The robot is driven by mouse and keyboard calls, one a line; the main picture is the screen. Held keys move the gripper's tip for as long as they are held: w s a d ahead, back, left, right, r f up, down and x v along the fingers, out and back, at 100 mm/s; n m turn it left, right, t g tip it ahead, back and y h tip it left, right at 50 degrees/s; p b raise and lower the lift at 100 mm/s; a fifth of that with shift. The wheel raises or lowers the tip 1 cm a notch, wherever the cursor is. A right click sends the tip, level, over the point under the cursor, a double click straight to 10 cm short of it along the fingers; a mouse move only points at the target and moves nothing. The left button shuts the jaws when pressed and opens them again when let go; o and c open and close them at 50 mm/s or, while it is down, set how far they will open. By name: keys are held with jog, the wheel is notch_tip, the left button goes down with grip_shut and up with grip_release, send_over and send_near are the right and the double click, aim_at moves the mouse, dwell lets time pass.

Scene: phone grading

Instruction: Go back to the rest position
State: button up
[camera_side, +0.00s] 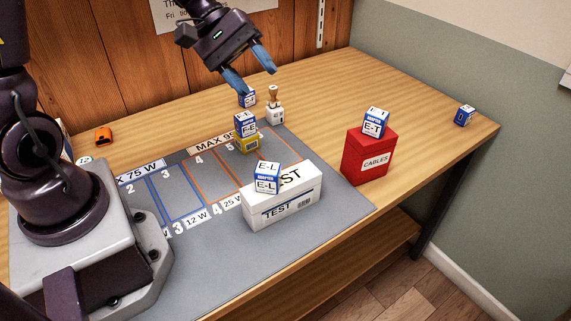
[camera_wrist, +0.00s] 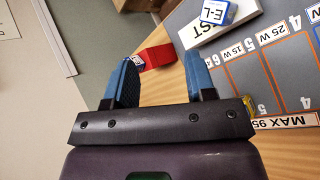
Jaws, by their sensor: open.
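My gripper (camera_side: 252,72) hangs in the air above the back of the table, with its two blue fingers apart and nothing between them. Its fingers also show in the wrist view (camera_wrist: 158,78). Below it in the side view stand a small blue-and-white adapter box (camera_side: 247,98) and a wooden-handled stamp (camera_side: 274,105). The fingers look clear of both, though the exact gap is hard to tell.
An E-E adapter box (camera_side: 245,124) sits on a yellow block (camera_side: 248,143). An E-L box (camera_side: 266,178) is on the white TEST box (camera_side: 284,202). An E-T box (camera_side: 374,122) is on the red CABLES box (camera_side: 369,158). Another box (camera_side: 464,115) stands near the right edge. An orange item (camera_side: 103,136) lies left.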

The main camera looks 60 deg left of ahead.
jog(key=s+r+m+t+y, duration=0.1)
jog(key=s+r+m+y, duration=0.3)
jog(key=s, duration=0.3)
jog(key=s+r+m+t+y, duration=0.1)
jog(key=s+r+m+y, duration=0.3)
jog(key=s+m, duration=0.2)
jog(key=shift+s+d+m+y, duration=0.3)
jog(key=shift+s+d, duration=0.1)
